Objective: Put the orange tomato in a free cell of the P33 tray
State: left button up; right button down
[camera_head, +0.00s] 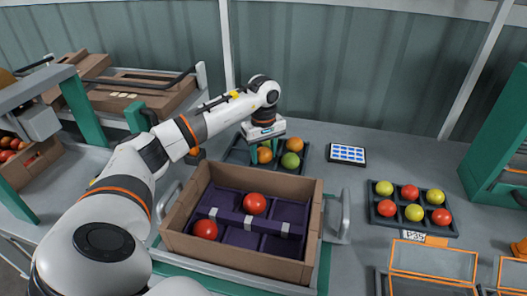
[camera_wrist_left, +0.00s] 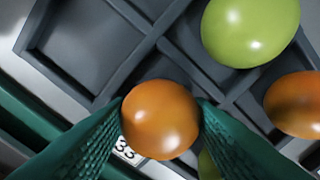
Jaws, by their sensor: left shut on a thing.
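My left gripper (camera_head: 264,148) is shut on an orange tomato (camera_head: 264,156) at the dark grey tray (camera_head: 234,155) behind the cardboard box. In the left wrist view the orange tomato (camera_wrist_left: 160,118) sits between the green fingers of the left gripper (camera_wrist_left: 160,125). A label ending in 33 (camera_wrist_left: 125,148) shows on the tray (camera_wrist_left: 143,48). A green tomato (camera_wrist_left: 250,30), another orange tomato (camera_wrist_left: 298,105) and part of a further green one (camera_wrist_left: 207,166) are beside it. Cells at the upper left look empty. I cannot tell whether the held tomato touches the tray. My right gripper is not in view.
A cardboard box (camera_head: 170,222) with a purple divided insert and two red tomatoes stands in front of the tray. A tablet (camera_head: 347,154) lies to its right. Another tray (camera_head: 415,226), labelled P35, holds several red and yellow-green tomatoes.

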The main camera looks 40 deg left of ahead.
pick_arm(q)
jog(key=shift+f, duration=0.25)
jog(key=o, duration=0.8)
jog(key=c, duration=0.3)
jog(key=shift+r, duration=0.1)
